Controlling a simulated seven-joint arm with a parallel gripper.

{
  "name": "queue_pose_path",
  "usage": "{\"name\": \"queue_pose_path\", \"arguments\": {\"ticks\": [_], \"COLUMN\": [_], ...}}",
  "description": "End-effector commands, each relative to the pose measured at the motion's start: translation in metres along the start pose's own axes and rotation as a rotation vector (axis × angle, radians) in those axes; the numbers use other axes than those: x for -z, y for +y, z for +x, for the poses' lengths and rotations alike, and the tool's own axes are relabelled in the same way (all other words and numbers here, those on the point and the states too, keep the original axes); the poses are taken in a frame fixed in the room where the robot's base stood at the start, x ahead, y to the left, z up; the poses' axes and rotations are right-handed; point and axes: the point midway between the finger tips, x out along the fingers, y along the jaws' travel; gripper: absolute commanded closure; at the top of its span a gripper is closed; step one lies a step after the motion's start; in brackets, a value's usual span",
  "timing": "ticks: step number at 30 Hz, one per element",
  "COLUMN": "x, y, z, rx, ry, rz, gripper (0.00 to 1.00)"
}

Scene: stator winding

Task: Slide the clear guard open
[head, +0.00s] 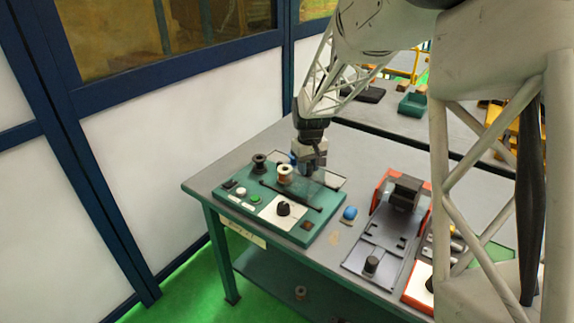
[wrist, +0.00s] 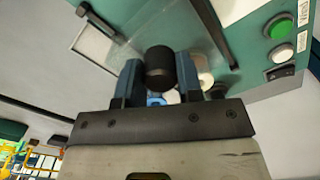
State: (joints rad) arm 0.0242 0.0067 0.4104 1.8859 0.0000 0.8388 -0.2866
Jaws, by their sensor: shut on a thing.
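The clear guard (wrist: 188,28) is a see-through panel between two dark rails on the green winding machine (head: 318,226). In the head view the guard is hard to make out near my gripper (head: 311,170). In the wrist view a black cylindrical knob (wrist: 160,62) stands between the two blue fingers of my gripper (wrist: 160,75), which are shut on it. The knob's foot and its join to the guard are partly hidden. A copper-wound spool (head: 285,173) stands beside my gripper; a black spool (head: 259,161) stands farther left.
The machine has a green button (head: 255,198), a white button (head: 241,191) and a black dial (head: 283,209). A blue item (head: 350,214) lies right of it. A grey fixture (head: 372,244) with an orange part stands farther right.

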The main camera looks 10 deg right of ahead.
Motion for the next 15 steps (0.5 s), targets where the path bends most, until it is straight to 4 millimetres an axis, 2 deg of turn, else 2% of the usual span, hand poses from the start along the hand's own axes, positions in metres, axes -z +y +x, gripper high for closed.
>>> {"name": "queue_pose_path", "arguments": {"ticks": [15], "x": [-0.016], "y": [0.009], "z": [-0.001], "rx": [0.0], "ry": [0.001], "rz": [0.001], "gripper": [0.8]}}
